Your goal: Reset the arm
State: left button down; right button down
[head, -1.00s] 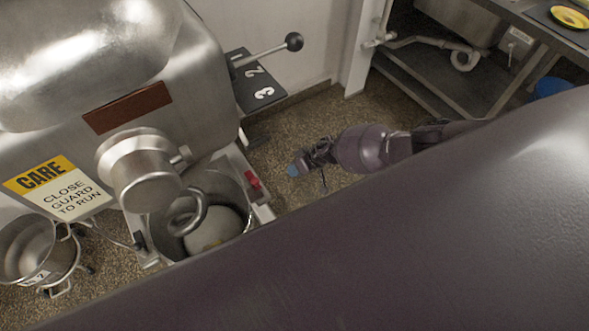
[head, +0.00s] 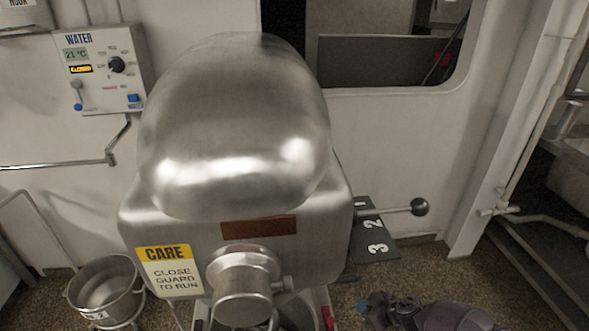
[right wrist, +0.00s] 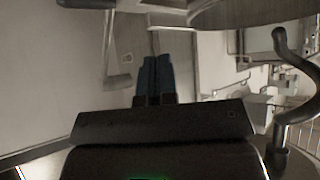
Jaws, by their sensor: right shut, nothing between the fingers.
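My right gripper (head: 366,304) shows at the bottom of the head view, to the right of the mixer's front and above the speckled floor. In the right wrist view its two dark blue fingers (right wrist: 154,80) are together, with nothing between them. My left gripper is in neither view. The large steel mixer (head: 235,130) fills the middle of the head view. Its gear lever (head: 419,207) with a black knob sticks out to the right over a plate marked 1, 2, 3. My right gripper is below and apart from that lever.
A steel pot (head: 104,290) stands at the lower left. A water control box (head: 104,68) is on the wall at the upper left. A white post (head: 500,150) and a steel sink frame (head: 540,262) are at the right. Some floor (head: 455,275) is clear between mixer and frame.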

jog(key=s+a+r+t, duration=0.2)
jog(key=a+r+t, duration=0.4)
jog(key=a+r, duration=0.6)
jog(key=s+d+f+m+g+h+b, duration=0.1)
jog(key=s+d+m+h, duration=0.6)
jog(key=s+d, duration=1.2)
jog(key=s+m, duration=0.1)
jog(key=s, duration=0.3)
jog(key=shift+s+d+f+m+b, duration=0.2)
jog(key=shift+s+f+m+b, duration=0.1)
jog(key=shift+f, duration=0.1)
